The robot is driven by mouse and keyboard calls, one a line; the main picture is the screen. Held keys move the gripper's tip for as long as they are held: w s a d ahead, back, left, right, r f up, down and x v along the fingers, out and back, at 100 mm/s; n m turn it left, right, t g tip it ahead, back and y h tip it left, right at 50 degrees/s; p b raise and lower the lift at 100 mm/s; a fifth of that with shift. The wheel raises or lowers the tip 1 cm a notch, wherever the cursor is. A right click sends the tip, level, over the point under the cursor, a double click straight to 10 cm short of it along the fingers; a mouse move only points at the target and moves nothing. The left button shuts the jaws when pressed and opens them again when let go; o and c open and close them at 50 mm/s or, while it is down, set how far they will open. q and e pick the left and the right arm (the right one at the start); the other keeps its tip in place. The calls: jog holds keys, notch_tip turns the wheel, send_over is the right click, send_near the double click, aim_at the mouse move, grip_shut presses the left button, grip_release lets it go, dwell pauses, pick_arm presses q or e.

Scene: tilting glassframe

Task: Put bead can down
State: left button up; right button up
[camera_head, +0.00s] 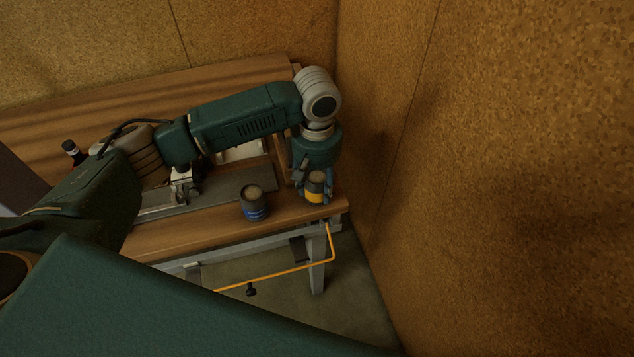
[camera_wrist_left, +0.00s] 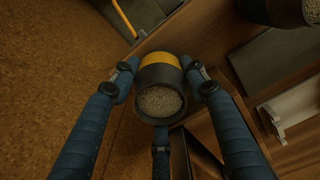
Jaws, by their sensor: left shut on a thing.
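A dark can with a yellow band (camera_head: 316,192), open at the top and filled with pale grains, is at the right front corner of the workbench. In the left wrist view the same can (camera_wrist_left: 160,78) sits upright between my fingers. My left gripper (camera_head: 314,184) is shut around it from above; it also shows in the left wrist view (camera_wrist_left: 159,70). I cannot tell whether the can's base touches the bench top. My right gripper is not in view.
A dark can with a blue band (camera_head: 255,205) stands on the wooden workbench (camera_head: 190,228), left of the held can. A cork-like wall (camera_head: 480,150) rises close on the right. An orange rod (camera_head: 290,277) runs below the bench edge.

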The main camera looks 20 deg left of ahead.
pick_arm(q)
jog(key=shift+f, duration=0.1)
jog(key=o, duration=1)
jog(key=shift+o, duration=0.2)
notch_tip(320, 180, up, 12)
jog(key=shift+r+b, duration=0.15)
jog(key=shift+b, duration=0.85)
